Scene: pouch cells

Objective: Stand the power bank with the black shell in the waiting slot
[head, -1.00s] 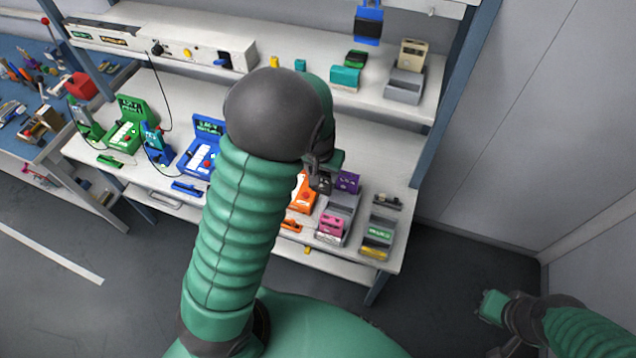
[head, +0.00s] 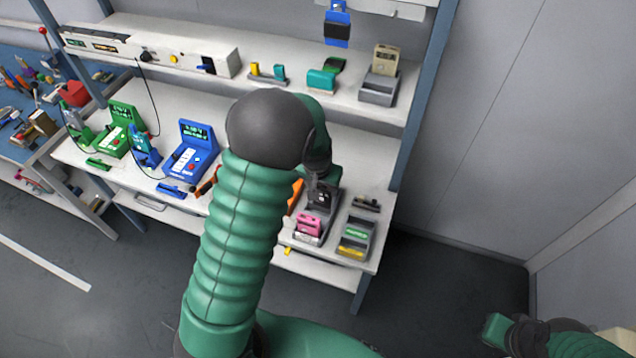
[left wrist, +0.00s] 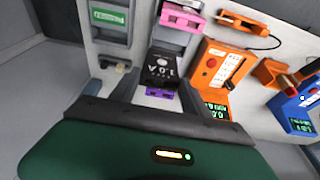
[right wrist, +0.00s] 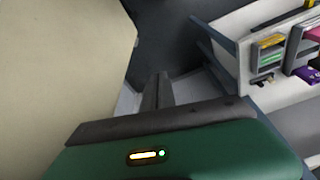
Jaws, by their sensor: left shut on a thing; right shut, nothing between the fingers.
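The power bank with the black shell (head: 322,196) is in my left gripper (head: 320,178), over the back part of a grey stepped rack (head: 301,239). In the left wrist view the black power bank (left wrist: 160,67) shows its face with white marks, between a pink power bank (left wrist: 181,17) and a purple one (left wrist: 161,93). The pink power bank sits at the front of the rack. I cannot tell whether the black one touches the rack or is seated in it. My right gripper (right wrist: 157,92) is shut and empty, away from the bench.
A second grey rack (head: 345,247) with green and yellow pieces stands to the right. An orange tester (left wrist: 217,68) is beside the first rack; blue (head: 191,155) and green (head: 121,132) testers stand further left. The upper shelf (head: 290,92) lies behind.

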